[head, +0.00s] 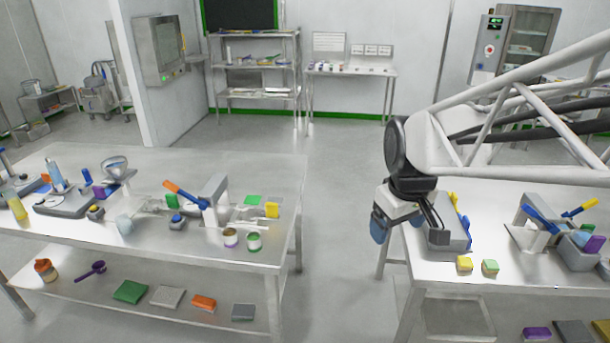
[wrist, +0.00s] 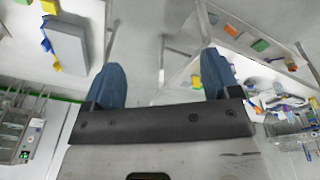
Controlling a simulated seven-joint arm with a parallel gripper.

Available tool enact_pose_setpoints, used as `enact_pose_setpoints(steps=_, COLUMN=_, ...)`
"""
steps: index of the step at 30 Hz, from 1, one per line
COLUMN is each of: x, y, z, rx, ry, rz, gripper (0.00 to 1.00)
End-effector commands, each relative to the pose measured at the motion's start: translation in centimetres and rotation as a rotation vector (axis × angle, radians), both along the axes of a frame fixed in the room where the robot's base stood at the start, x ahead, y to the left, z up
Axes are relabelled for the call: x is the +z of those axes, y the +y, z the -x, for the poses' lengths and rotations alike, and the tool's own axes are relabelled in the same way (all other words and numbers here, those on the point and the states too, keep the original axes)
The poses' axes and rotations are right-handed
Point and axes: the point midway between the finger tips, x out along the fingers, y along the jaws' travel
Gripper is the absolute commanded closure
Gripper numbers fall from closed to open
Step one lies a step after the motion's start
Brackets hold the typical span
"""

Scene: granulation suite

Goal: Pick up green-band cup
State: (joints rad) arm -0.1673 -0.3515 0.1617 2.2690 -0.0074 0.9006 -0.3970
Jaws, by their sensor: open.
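The green-band cup (head: 254,242) is a small, light cup with a green band. It stands upright on the left steel table (head: 200,250), near its front right corner. A similar cup with a purple band (head: 230,237) stands just to its left. My gripper (head: 380,227) hangs well to the right of the cup, over the gap between the two tables and beside the right table. In the wrist view my gripper (wrist: 163,80) has its blue fingers wide apart with nothing between them. I cannot make out the green-band cup in the wrist view.
A yellow block (head: 272,210) and a green block (head: 252,200) lie behind the cups. A grey stand with a blue-handled tool (head: 187,194) is to their left. The right table (head: 430,272) holds a grey bin (head: 455,238) close to my gripper. Open floor separates the tables.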

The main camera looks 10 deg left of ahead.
Motion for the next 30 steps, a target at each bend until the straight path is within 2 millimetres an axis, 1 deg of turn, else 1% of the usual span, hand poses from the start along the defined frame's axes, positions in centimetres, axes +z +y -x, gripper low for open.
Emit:
enact_pose_setpoints(steps=1, x=-0.3, y=0.9, z=-1.2, rx=0.039, ry=0.007, rz=0.005, gripper=0.18)
enact_pose_setpoints(steps=3, x=-0.6, y=2.0, z=-2.7, rx=0.096, ry=0.013, rz=0.012, gripper=0.18)
enact_pose_setpoints(steps=11, x=-2.5, y=6.7, z=-8.1, rx=0.305, ry=0.033, rz=0.036, gripper=0.18)
enact_pose_setpoints(steps=16, x=-4.1, y=10.2, z=-11.4, rx=0.443, ry=0.046, rz=0.052, gripper=0.18)
enact_pose_setpoints(steps=23, x=-7.1, y=15.2, z=-15.3, rx=0.629, ry=0.063, rz=0.071, gripper=0.18)
enact_pose_setpoints(steps=30, x=-10.8, y=20.9, z=-18.8, rx=0.823, ry=0.08, rz=0.088, gripper=0.18)
